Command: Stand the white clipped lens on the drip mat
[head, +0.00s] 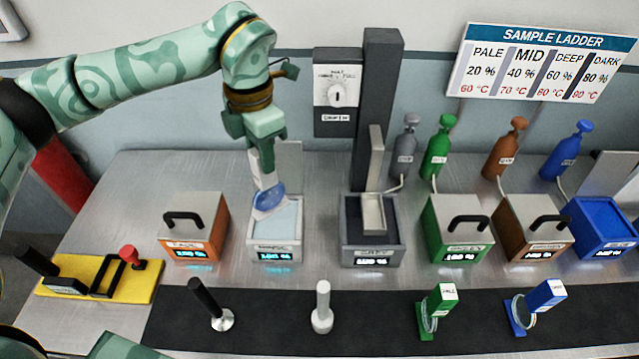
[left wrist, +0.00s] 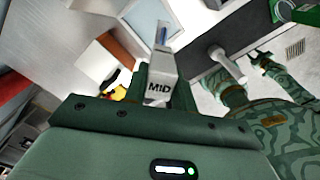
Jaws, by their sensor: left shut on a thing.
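My left gripper (head: 264,150) is shut on the white clip of the white clipped lens (head: 265,168), which hangs down from the fingers. The clip reads MID in the left wrist view (left wrist: 161,82). Its bluish round lens (head: 269,200) is at the lower end, over the back part of the pale open bath (head: 273,253). I cannot tell whether the lens touches the liquid. A long black mat (head: 385,335), probably the drip mat, lies along the table's front. The green clipped lens (head: 437,312) and blue clipped lens (head: 535,306) stand upright on it. My right gripper does not show.
A white post (head: 322,308) and a black-handled post (head: 212,305) stand on the mat, with clear strips between them. A lidded orange box (head: 193,228) is left of the bath; a grey bath (head: 373,250) with a tall column (head: 378,110) is right. A yellow plate (head: 100,278) lies front left.

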